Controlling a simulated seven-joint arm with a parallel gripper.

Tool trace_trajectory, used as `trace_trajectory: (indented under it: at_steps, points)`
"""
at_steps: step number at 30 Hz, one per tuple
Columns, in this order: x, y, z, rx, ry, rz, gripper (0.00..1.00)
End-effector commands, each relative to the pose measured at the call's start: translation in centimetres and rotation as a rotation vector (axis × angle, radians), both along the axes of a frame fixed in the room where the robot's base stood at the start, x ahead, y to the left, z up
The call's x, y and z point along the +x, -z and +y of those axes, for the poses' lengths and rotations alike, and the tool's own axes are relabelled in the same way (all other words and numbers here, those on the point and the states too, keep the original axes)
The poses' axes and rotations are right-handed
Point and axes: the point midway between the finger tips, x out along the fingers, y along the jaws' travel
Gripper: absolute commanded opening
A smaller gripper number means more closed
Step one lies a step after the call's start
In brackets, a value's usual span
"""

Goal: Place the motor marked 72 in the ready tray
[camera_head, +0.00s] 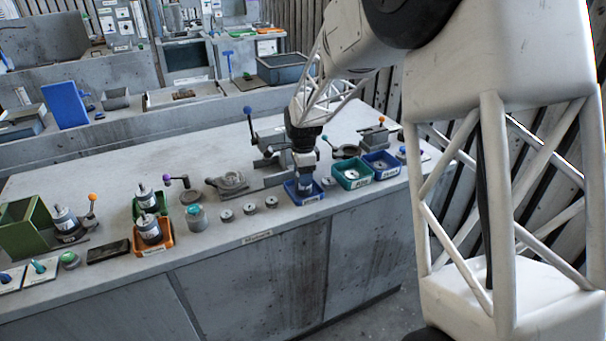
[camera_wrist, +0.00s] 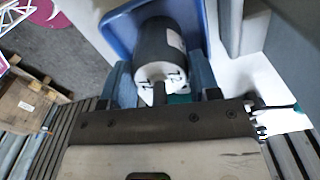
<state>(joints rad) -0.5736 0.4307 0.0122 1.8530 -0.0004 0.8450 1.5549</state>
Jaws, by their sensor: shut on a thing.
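The motor marked 72 (camera_wrist: 160,52) is a dark cylinder with a pale end band. In the wrist view its "72" marks face the camera. My gripper (camera_wrist: 163,88) is shut on it, with a blue-grey finger on each side. A blue tray (camera_wrist: 120,32) lies directly behind the motor in that view. In the head view my gripper (camera_head: 305,158) is low over the front blue tray (camera_head: 304,197), with the motor's lower part at or inside it. I cannot tell whether the motor touches the tray floor. The tray's label is too small to read.
A teal tray (camera_head: 351,184) and another blue tray (camera_head: 384,174) stand to the right. Small round parts (camera_head: 249,208) and a grey fixture (camera_head: 228,181) are to the left. Two motors stand at an orange tray (camera_head: 160,249) and a green tray.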

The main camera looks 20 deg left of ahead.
Motion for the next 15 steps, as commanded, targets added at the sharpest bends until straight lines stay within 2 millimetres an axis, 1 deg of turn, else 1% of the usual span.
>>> trace_trajectory:
  at_steps: [10,11,15]
  points:
    - [0.0,0.19,0.0,0.0,0.0,0.0,0.16]
    - [-0.02,0.28,-0.02,-0.001,0.0,0.001,0.58]
    - [-0.02,0.25,-0.01,-0.001,0.0,0.001,0.79]
